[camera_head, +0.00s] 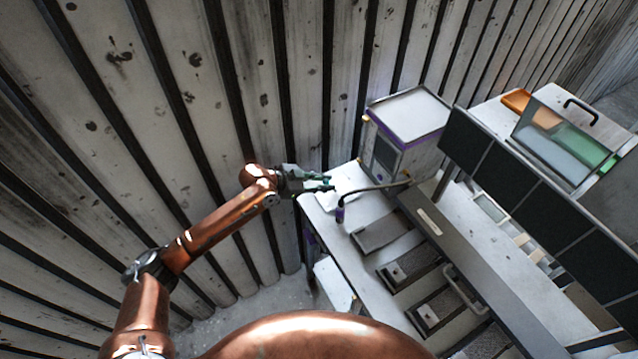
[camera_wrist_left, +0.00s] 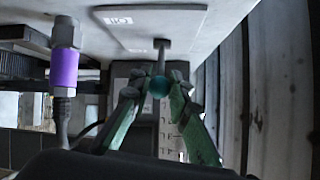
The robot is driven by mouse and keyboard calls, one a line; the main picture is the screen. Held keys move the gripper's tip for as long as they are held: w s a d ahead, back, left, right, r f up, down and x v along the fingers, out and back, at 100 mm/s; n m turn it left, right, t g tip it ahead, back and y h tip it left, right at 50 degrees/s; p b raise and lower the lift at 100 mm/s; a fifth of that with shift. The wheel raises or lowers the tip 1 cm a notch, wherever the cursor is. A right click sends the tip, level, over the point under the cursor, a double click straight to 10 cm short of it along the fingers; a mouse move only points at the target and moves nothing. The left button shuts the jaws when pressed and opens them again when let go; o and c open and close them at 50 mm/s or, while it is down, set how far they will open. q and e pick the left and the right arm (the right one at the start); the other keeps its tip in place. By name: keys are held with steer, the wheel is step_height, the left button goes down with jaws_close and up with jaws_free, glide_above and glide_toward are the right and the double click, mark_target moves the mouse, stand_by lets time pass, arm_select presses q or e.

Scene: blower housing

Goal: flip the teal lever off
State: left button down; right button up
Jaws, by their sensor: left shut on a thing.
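In the left wrist view, the teal lever shows as a round teal knob (camera_wrist_left: 159,86) on a short grey stem that meets a pale panel with a small marked label (camera_wrist_left: 118,20). My left gripper (camera_wrist_left: 157,92) has its green-faced fingers on either side of the knob and is shut on it. In the head view, my left gripper (camera_head: 322,183) reaches in from the left to the white surface by the wall. The lever is too small to make out there. My right gripper does not show.
A purple-banded connector (camera_wrist_left: 64,70) with a cable stands beside the lever; its purple part (camera_head: 340,213) also shows in the head view. A white box with purple trim (camera_head: 405,125) stands behind. A slatted wall (camera_head: 200,110) runs close along the left. Black panels (camera_head: 510,172) stand at right.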

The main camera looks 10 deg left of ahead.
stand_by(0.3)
arm_select(q)
steer(key=c, duration=1.8)
jaws_free()
steer(key=v, duration=1.2)
steer(key=shift+s+f, duration=0.15)
